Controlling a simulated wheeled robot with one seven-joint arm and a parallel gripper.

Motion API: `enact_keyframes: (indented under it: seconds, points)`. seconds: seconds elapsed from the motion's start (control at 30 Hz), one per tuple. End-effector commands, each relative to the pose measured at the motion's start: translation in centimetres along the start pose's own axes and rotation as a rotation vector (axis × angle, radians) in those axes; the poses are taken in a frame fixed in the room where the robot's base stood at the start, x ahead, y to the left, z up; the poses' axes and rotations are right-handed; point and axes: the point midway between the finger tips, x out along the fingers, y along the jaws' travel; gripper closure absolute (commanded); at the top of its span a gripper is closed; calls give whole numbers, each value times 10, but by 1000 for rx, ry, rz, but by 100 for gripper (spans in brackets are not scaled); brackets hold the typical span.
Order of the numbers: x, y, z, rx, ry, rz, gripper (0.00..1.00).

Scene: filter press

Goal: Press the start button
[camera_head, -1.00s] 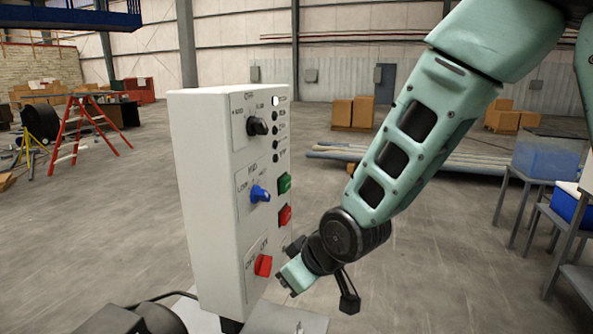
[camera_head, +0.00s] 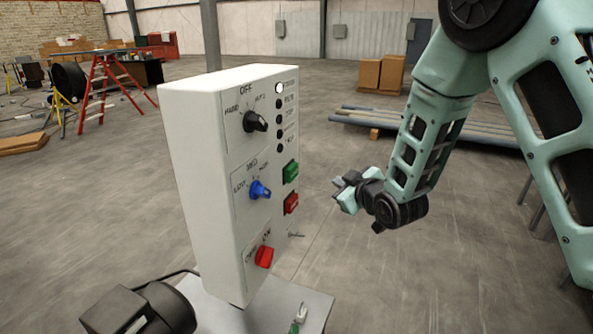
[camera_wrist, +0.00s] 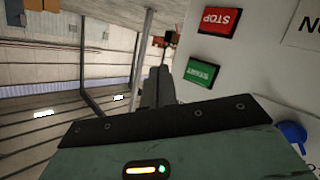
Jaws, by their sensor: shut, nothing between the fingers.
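The start button is green and sits on the right part of the white control box's front (camera_head: 222,150). It shows in the head view (camera_head: 291,172) and in the wrist view (camera_wrist: 201,72), where its label reads START upside down. The red stop button (camera_head: 291,203) is just below it in the head view and also shows in the wrist view (camera_wrist: 220,21). My gripper (camera_head: 341,189) is shut and empty. It is right of the two buttons in the picture, apart from the box. The shut fingers (camera_wrist: 158,88) point ahead, left of the green button in the wrist view.
The box also carries a black knob (camera_head: 255,122), a blue knob (camera_head: 260,190) and a red knob (camera_head: 264,257). The top lamp (camera_head: 280,88) is lit white. A dark motor (camera_head: 140,310) is at lower left.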

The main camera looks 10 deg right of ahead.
Motion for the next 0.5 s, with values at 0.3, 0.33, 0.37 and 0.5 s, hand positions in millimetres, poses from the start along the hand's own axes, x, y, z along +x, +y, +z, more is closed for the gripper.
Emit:
enact_keyframes:
  seconds: [0.3,0.33,0.37,0.5]
  points:
    - [5,-4,-5,1,0,-1,100]
    - [7,-5,-6,1,0,-1,100]
    - [9,-7,-8,1,0,-2,100]
    - [22,-17,-18,0,0,-3,100]
